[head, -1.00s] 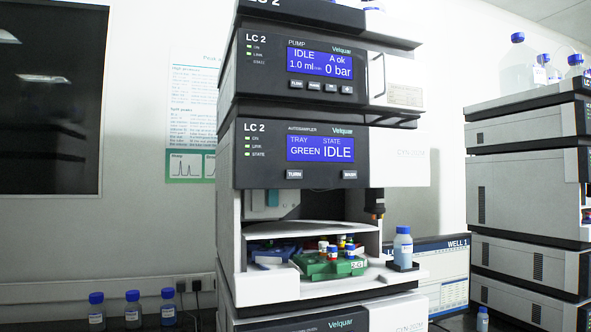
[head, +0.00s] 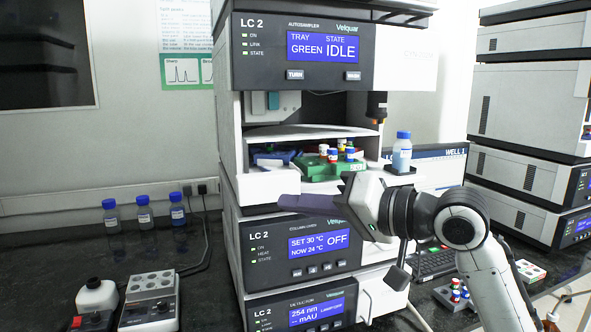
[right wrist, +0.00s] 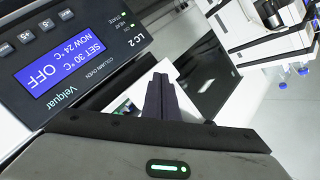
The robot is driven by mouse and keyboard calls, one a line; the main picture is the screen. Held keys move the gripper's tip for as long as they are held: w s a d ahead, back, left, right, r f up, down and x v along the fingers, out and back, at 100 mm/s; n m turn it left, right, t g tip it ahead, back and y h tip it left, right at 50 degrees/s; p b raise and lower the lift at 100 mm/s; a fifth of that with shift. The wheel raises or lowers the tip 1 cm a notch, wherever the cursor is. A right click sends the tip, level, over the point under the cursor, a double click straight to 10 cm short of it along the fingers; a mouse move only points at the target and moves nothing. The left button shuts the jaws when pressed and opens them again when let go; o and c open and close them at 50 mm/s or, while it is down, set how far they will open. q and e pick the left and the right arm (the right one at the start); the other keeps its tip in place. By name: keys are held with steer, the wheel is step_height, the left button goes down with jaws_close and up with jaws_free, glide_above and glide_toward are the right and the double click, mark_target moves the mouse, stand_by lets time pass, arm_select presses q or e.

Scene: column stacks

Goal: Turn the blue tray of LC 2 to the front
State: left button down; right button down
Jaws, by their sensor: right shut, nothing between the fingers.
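The LC 2 autosampler (head: 307,52) has a display (head: 325,48) reading TRAY GREEN, STATE IDLE, with a TURN button (head: 295,74) below it. In its open bay, the green tray (head: 322,172) is at the front with several capped vials. The blue tray (head: 272,157) shows partly behind it at the left. My right gripper (head: 281,202) is shut and empty, in front of the stack just below the bay. Its closed fingers (right wrist: 160,92) also show in the right wrist view beside the column oven. My left gripper is not in view.
A blue-capped bottle (head: 402,152) stands on a small ledge at the bay's right. The column oven (head: 300,252) lies below the autosampler. Another instrument stack (head: 525,120) stands at the right. Bottles (head: 144,212) and a vial block (head: 150,300) stand on the bench at left.

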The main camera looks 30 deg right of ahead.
steer(key=s+r+t+y, duration=0.1)
steer(key=s+r+y, duration=0.1)
steer(key=r, duration=0.8)
steer(key=s+d+r+t+y, duration=0.1)
steer(key=s+r, duration=0.4)
steer(key=r, duration=0.5)
steer(key=shift+s+d+m+t+y, duration=0.25)
steer(key=shift+s+m+t+y, duration=0.05)
steer(key=shift+y, duration=0.3)
steer(key=shift+w, duration=0.1)
steer(key=p, duration=0.3)
glide_toward(295, 75)
steer(key=shift+w+a+r, duration=0.3)
steer(key=shift+w+a, duration=0.3)
steer(key=shift+a, duration=0.2)
steer(key=shift+w+a+r, duration=0.3)
steer(key=shift+w+a, duration=0.3)
steer(key=shift+a, duration=0.2)
steer(key=shift+w+a+r, duration=0.3)
steer(key=shift+w+a, duration=0.3)
steer(key=shift+a, duration=0.2)
